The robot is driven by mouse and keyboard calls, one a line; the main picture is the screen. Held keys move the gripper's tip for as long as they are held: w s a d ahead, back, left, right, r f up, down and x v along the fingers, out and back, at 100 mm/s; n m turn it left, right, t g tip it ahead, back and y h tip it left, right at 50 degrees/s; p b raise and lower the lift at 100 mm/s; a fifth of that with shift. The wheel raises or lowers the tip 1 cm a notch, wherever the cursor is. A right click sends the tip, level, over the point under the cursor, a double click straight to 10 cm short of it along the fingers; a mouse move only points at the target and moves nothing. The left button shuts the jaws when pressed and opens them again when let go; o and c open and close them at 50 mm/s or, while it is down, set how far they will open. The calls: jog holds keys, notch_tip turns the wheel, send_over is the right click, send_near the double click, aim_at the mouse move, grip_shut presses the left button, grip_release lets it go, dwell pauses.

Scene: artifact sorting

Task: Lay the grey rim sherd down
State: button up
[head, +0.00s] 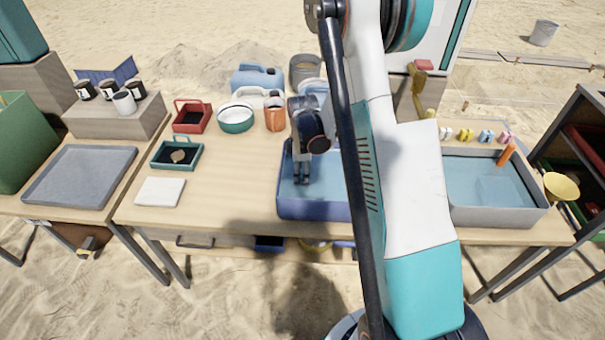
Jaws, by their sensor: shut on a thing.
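My gripper (302,172) points down into the blue basin (320,210) at the middle of the table, partly behind my arm. It is shut on what I take to be the grey rim sherd. The sherd is too small and too hidden between the fingers to make out. Whether it touches the water or the basin floor I cannot tell. A brown sherd (178,156) lies in the small green tray (157,164) left of the basin. A white pad (160,191) lies in front of that tray. A large grey tray (68,203) on the left side table looks empty.
A red tray (191,116), a round teal-rimmed bowl (236,119) and an orange jug (274,116) stand behind. A second water basin (500,215) is right of my arm. Several coloured tags (466,135) stand behind it. Bare tabletop lies left of the blue basin.

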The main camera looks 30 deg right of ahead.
jog(key=shift+f, duration=0.2)
jog(key=o, duration=1)
jog(key=shift+o, duration=0.2)
jog(key=shift+r, duration=0.1)
notch_tip(320, 180, up, 12)
jog(key=p, duration=0.5)
jog(key=shift+r, duration=0.15)
